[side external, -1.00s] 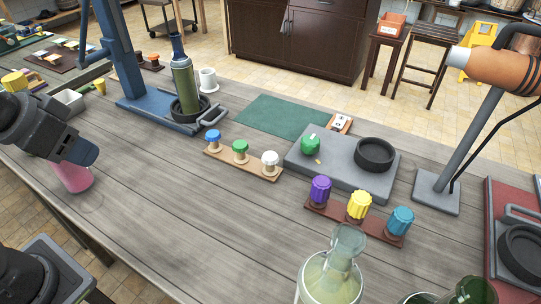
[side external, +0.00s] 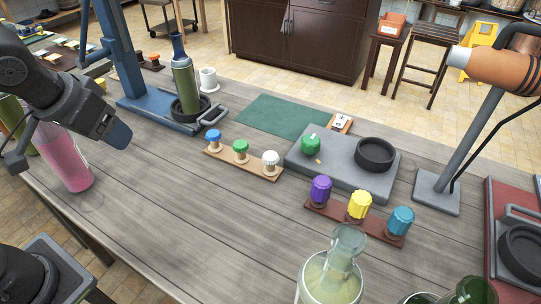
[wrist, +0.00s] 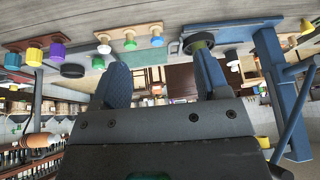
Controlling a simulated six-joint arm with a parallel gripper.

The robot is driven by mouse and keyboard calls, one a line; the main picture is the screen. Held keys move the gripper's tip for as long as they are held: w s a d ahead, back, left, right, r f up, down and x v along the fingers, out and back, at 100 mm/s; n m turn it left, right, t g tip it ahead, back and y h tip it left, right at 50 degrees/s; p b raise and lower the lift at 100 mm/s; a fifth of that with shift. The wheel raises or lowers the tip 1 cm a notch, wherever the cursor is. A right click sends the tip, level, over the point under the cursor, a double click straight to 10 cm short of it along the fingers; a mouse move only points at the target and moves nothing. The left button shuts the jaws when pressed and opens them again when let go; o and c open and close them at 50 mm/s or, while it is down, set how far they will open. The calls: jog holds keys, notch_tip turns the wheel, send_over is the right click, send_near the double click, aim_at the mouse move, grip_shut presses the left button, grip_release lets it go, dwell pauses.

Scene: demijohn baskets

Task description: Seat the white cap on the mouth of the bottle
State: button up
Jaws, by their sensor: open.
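The white cap (side external: 270,158) sits on the right-hand peg of a small wooden rack (side external: 228,166), beside a green cap (side external: 240,147) and a blue cap (side external: 213,136). In the wrist view the white cap (wrist: 104,48) is above the left finger. A green bottle (side external: 183,82) stands upright in the dark ring of a blue stand (side external: 165,115). I cannot tell whether its mouth is bare. My gripper (side external: 117,136) is open and empty, above the table's left side, well left of the rack; its fingers are apart in the wrist view (wrist: 163,80).
A pink bottle (side external: 66,165) stands close below my arm. A second rack holds purple (side external: 320,188), yellow (side external: 359,204) and teal (side external: 401,219) knobbed caps. A grey slab (side external: 335,172) carries a black ring. Clear glass (side external: 335,275) stands in front.

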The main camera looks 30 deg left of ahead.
jog(key=w+d+n+y, duration=0.1)
jog(key=w+d, duration=0.3)
jog(key=w, duration=0.2)
jog(key=n+t+y, duration=0.2)
jog(key=t, duration=0.1)
send_near(271, 154)
jog(key=shift+x, duration=3.95)
jog(key=shift+s+h, duration=0.1)
jog(key=shift+h, duration=0.2)
jog(key=c, duration=1)
